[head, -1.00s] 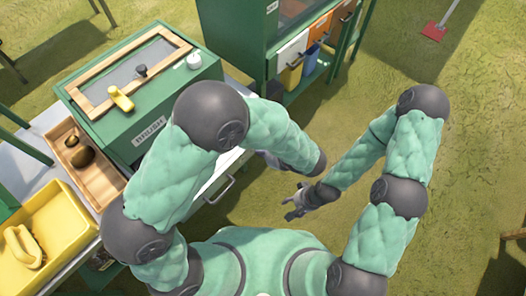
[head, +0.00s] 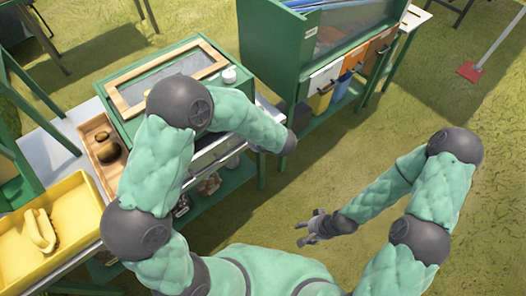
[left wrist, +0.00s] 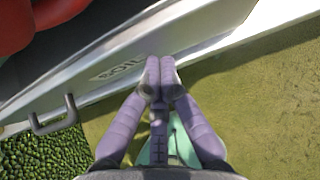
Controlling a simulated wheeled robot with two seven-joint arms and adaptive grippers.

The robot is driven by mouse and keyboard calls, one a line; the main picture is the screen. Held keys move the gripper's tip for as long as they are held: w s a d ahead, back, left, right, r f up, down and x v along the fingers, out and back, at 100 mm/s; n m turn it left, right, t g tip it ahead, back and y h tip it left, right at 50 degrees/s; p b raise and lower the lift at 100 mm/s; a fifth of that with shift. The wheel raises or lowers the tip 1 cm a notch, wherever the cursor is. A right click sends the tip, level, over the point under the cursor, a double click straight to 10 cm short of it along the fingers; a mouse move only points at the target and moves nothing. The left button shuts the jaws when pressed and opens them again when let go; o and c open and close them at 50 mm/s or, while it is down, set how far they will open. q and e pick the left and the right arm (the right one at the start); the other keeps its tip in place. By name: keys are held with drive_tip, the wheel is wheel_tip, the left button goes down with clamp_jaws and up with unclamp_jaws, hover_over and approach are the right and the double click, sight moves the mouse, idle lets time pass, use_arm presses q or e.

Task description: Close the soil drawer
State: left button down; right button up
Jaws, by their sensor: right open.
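The soil drawer's pale front (left wrist: 105,78) crosses the left wrist view at a slant, with the word SOIL on it and a metal handle (left wrist: 53,115) at its left. My left gripper (left wrist: 160,62) has its two purple fingers together, with nothing seen between them. Its tips are at the drawer front, just right of the label; I cannot tell whether they touch. My right gripper (head: 308,230) is open and empty over the grass, away from the bench.
The bench holds a green box (head: 125,85), a wooden tray (head: 94,133) and a yellow bin (head: 70,210). A green cabinet (head: 270,45) with small coloured bins (head: 350,70) stands behind. Open grass lies to the right.

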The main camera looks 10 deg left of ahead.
use_arm(q)
drive_tip(key=shift+w+a, duration=0.75)
drive_tip(key=shift+a, duration=0.15)
drive_tip(key=shift+w+a, duration=0.7)
drive_tip(key=shift+a, duration=0.2)
drive_tip(key=shift+r, duration=0.1)
